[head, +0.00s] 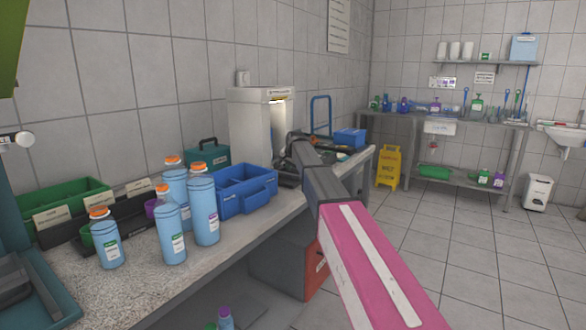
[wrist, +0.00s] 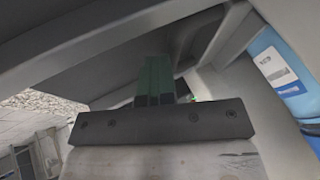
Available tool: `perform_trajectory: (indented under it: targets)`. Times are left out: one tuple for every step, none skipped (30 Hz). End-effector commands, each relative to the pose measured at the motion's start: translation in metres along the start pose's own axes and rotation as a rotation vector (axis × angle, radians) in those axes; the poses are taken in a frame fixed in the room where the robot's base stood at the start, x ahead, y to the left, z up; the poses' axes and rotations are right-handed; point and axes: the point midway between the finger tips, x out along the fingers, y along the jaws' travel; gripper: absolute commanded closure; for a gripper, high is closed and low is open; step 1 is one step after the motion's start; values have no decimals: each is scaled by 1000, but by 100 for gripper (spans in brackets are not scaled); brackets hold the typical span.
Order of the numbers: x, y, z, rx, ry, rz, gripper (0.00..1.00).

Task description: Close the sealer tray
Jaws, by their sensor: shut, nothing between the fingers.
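The sealer looks to be the tall white machine (head: 250,130) on the bench against the wall. A dark part (head: 287,178) at its base may be its tray, mostly covered by my arm. In the wrist view, a dark grey panel with a lighter grey frame (wrist: 90,40) fills the space ahead of my fingers; it may be the tray or its surround. My gripper (wrist: 155,80) shows there with its green fingers together and nothing between them. The fingertips are close to the panel, but I cannot tell whether they touch it. My arm hides the gripper in the head view.
A blue caddy (head: 243,190), a teal box (head: 207,152) and several blue bottles (head: 205,208) stand on the bench left of my arm. A blue bin (head: 349,137) is beyond it. A yellow floor sign (head: 388,167) stands right of the bench. The tiled floor at right is clear.

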Motion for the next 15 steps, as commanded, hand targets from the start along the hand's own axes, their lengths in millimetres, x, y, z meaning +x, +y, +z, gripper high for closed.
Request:
perform_trajectory:
  targets:
    - [2, -6, 0, 2, -1, -11, 100]
    - [2, -6, 0, 3, -1, -11, 100]
    - [3, -6, 0, 3, -2, -12, 100]
    - [3, -6, 0, 3, -2, -13, 100]
    - [3, -7, 0, 3, -2, -13, 100]
    - [3, -6, 0, 3, -2, -14, 100]
    - [2, -6, 0, 3, -2, -14, 100]
    - [2, -5, 0, 3, -2, -14, 100]
    - [0, -4, 0, 3, -2, -14, 100]
    - [-1, -2, 0, 3, -2, -14, 100]
    - [-3, 1, 0, 3, -1, -14, 100]
    - [-6, 5, -1, 3, -1, -12, 100]
    - [-9, 9, -1, 2, 0, -11, 100]
    - [-12, 13, -1, 2, 0, -10, 100]
    - [-16, 20, -2, 3, 1, -8, 100]
